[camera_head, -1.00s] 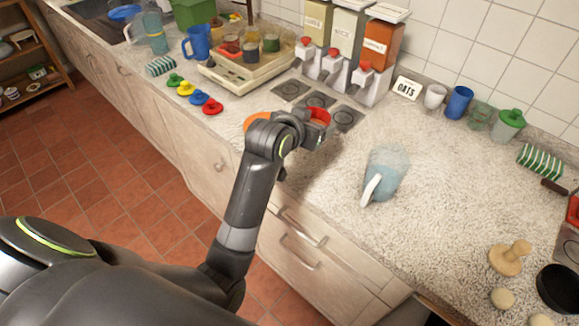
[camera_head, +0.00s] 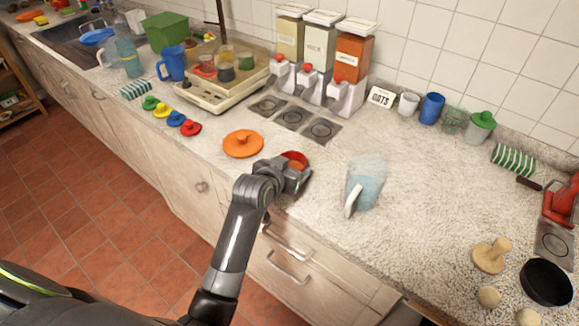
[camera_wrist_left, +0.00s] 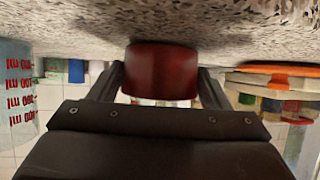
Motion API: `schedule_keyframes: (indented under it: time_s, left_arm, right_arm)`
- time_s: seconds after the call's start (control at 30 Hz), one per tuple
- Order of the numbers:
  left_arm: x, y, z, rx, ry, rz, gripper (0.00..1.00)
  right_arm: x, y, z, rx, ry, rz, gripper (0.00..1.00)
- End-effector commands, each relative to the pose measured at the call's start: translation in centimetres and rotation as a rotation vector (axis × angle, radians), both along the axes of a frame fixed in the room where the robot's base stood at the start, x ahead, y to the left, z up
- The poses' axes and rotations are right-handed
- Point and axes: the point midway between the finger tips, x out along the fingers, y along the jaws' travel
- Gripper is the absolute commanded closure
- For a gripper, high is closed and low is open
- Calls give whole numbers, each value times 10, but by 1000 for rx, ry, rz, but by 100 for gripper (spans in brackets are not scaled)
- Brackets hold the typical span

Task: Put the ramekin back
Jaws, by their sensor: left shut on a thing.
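The red ramekin (camera_head: 295,158) is in my left gripper (camera_head: 296,172), over the front part of the counter between the orange lid and the blue jug. In the left wrist view, the ramekin (camera_wrist_left: 160,72) sits between the two dark fingers of the gripper (camera_wrist_left: 160,85). That view shows the counter upside down, close against the ramekin's base; I cannot tell whether they touch. The gripper hides part of the ramekin in the head view. My right gripper is not in view.
The orange lid (camera_head: 243,143) lies left of the ramekin, and the blue jug (camera_head: 364,187) stands to its right. Dispensers (camera_head: 345,75) stand behind, with square plates (camera_head: 293,118) before them. Small coloured lids (camera_head: 176,118) lie further left.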

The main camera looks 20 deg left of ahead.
Motion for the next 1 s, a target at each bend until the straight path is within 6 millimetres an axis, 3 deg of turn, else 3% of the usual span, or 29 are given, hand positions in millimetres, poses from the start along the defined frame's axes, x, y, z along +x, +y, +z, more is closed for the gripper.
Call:
schedule_keyframes:
  time_s: [0.2,0.23,0.4,0.73,1.0]
  left_arm:
    - [0,0,-2,0,-1,0,58]
    - [0,0,-2,0,-1,0,26]
    - [0,0,-2,0,-1,0,7]
    - [0,0,2,0,-2,0,7]
    - [-28,4,17,-2,-3,1,7]
  right_arm:
    - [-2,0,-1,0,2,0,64]
    - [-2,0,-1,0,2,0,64]
    - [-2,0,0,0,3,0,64]
    - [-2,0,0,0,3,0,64]
    - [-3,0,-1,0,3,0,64]
